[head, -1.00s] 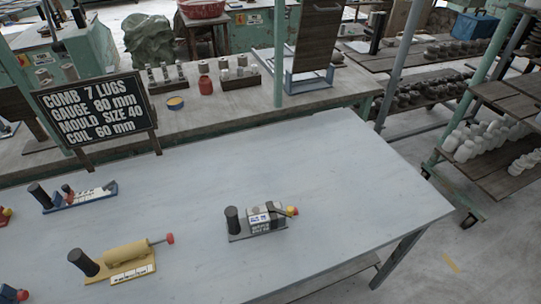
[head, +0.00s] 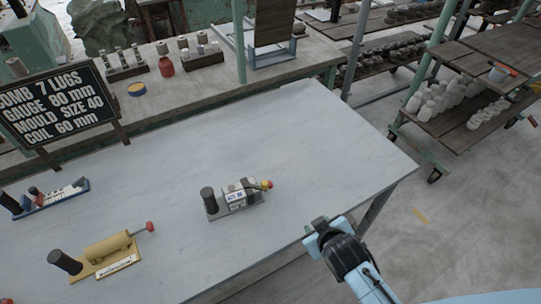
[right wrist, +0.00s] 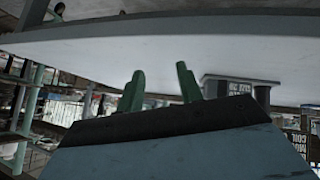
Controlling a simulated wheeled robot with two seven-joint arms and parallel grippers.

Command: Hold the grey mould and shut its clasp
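The grey mould (head: 238,200) stands on the pale table, with a black upright cylinder at its left end and a white label on its side. Its clasp lever (head: 252,184) ends in a yellow and red knob at the right end; I cannot tell how far it is shut. My right gripper (head: 318,226) is at the table's front right edge, apart from the mould. In the right wrist view its two green fingers (right wrist: 161,84) are spread with nothing between them, and the mould (right wrist: 238,84) shows beyond, to their right. My left gripper is out of view.
A yellow mould (head: 108,252) with a red knob and a blue-based fixture (head: 52,198) stand to the left. A black sign (head: 60,108) stands at the back left. The table (head: 300,140) is clear right of the grey mould.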

